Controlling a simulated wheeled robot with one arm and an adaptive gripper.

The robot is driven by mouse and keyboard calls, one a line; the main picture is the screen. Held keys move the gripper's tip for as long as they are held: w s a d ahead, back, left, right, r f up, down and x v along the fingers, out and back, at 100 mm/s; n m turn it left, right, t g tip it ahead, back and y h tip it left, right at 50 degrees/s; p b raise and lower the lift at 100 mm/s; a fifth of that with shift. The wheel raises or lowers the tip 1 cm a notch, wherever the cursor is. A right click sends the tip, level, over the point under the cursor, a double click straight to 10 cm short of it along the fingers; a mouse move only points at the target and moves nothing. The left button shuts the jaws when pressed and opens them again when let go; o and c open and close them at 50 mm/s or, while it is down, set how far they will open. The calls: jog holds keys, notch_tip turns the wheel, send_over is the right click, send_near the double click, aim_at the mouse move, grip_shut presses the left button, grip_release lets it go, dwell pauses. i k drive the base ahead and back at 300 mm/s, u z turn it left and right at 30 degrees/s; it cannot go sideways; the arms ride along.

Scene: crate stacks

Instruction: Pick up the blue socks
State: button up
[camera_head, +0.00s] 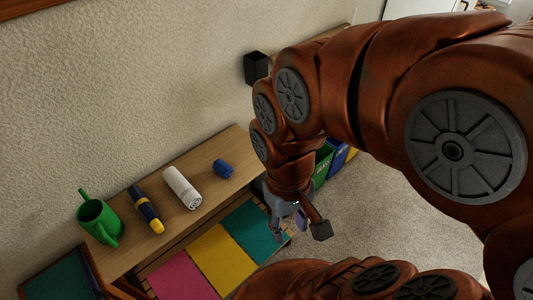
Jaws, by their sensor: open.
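The blue socks (224,169) appear as a small blue bundle on the wooden shelf top, near its right end. My gripper (296,234) hangs to the right of the shelf and lower in the picture, apart from the socks. Its fingers are spread with nothing seen between them. My copper-coloured arm covers much of the right side of the view.
On the wooden shelf (150,225) stand a green watering can (99,221), a dark blue and yellow flashlight (147,209) and a white rolled towel (182,187). Pink, yellow and teal panels (222,257) lie in front. Bins (322,165) stand behind my arm. Carpet at right is clear.

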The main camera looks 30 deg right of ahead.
aim_at(220, 165)
jog(key=z, duration=0.45)
jog(key=i, duration=0.15)
jog(key=u, duration=3.55)
jog(key=k, duration=1.2)
jog(key=z, duration=1.4)
jog(key=i, duration=0.5)
